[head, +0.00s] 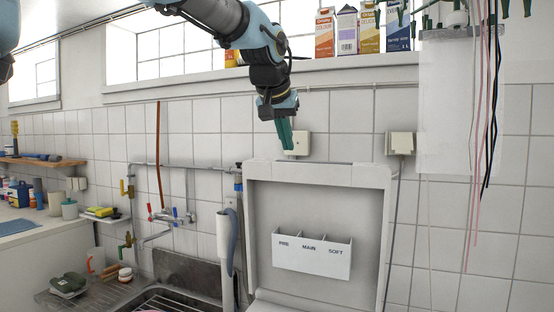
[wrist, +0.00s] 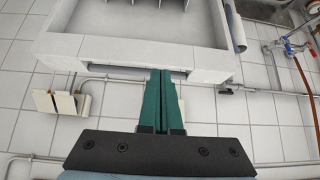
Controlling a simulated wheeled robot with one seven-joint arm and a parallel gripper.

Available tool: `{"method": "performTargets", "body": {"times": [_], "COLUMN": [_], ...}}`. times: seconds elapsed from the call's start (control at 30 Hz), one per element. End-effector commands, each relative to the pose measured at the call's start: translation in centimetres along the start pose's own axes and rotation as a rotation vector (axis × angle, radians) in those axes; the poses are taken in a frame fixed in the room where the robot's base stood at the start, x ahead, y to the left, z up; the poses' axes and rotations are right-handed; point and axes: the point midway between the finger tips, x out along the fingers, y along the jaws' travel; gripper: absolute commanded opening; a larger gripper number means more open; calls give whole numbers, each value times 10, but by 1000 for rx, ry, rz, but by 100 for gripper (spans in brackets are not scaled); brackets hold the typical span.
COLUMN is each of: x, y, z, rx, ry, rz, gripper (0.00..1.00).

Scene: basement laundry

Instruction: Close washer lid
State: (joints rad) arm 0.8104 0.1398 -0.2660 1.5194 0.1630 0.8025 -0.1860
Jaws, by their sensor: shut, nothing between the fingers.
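The washer lid (head: 318,220) stands open and upright, with its inner side facing me and a dispenser marked PRE, MAIN and SOFT (head: 312,256) on it. My gripper (head: 286,143) points down just above the lid's top edge, left of its middle, with the tiled wall behind. Its green fingers are shut and empty. In the wrist view the gripper (wrist: 162,72) has its tips close to the lid's top edge (wrist: 205,62); I cannot tell whether they touch it. The washer's top opening is mostly below the head view.
A sink (head: 180,299) with taps and pipes is to the left. Wall sockets (head: 400,143) sit behind the lid. Cartons (head: 346,32) stand on the window ledge near my arm. A hanging rack with pegs and cords (head: 470,30) is at the right.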

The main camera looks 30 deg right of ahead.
Motion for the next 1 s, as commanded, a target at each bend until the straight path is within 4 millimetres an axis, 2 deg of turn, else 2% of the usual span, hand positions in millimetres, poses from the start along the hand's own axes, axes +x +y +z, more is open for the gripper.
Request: {"method": "performTargets", "body": {"times": [0.03,0.1,0.23,0.37,0.7,0.83,1.0], "x": [-8,-16,-15,1,59,73,79], "y": [19,34,42,42,44,44,44], "z": [-11,-19,-25,-26,-28,-29,-28], "rx": [20,33,39,39,39,38,37], "ry": [21,37,44,42,42,43,45], "rz": [21,36,44,44,44,43,43], "gripper": [0,0,0,0,0,0,0]}}
